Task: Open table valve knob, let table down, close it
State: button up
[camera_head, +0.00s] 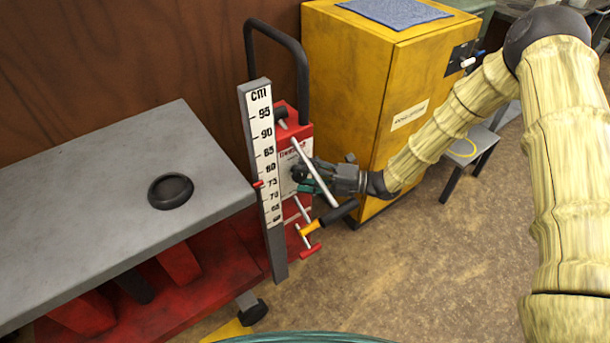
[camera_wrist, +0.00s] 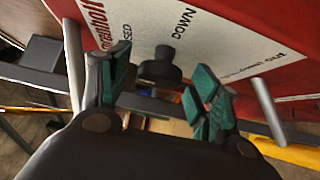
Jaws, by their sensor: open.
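The grey lift table (camera_head: 100,190) stands at the left on a red base, with a cm scale (camera_head: 262,150) at its right end. A red pointer on the scale sits near 75. Behind the scale is the red pump unit (camera_head: 290,130) with a white label. My gripper (camera_head: 303,178) is at the front of this unit. In the wrist view my gripper (camera_wrist: 160,100) is open, its green-padded fingers on either side of a black valve knob (camera_wrist: 160,70). The knob sits by the label printed "DOWN" and "...SED". No grip on the knob shows. In the head view my gripper hides the knob.
A black ring (camera_head: 170,191) lies on the table top. A yellow cabinet (camera_head: 370,90) stands behind my arm. The brown floor at front right is clear.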

jog(key=shift+a, duration=0.15)
jog(key=shift+c, duration=0.3)
jog(key=c, duration=1)
jog(key=shift+o, duration=0.2)
